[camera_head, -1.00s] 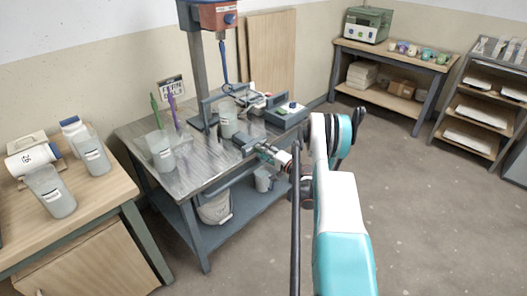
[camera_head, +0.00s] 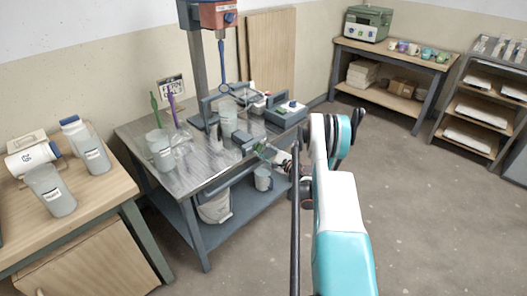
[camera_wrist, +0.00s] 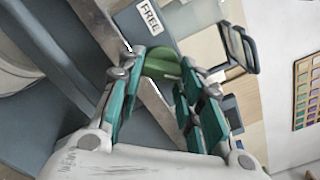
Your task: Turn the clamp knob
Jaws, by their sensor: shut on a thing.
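The clamp knob (camera_wrist: 162,64) is a green rounded piece between my gripper's teal fingers in the wrist view. My gripper (camera_wrist: 160,88) is shut on it, one finger at each side. In the head view my gripper (camera_head: 262,150) is at the right front of the metal mixing bench, by the clamp's dark block (camera_head: 243,140); the knob is very small there. A clear container (camera_head: 228,117) stands behind the block, under the mixer. A plate marked FREE (camera_wrist: 149,16) shows beyond the knob. The fingers hide part of the knob.
The mixer head (camera_head: 219,14) and its blue shaft (camera_head: 223,62) hang above the container. A grey control box (camera_head: 287,114) lies to the right. The floor on the right is clear.

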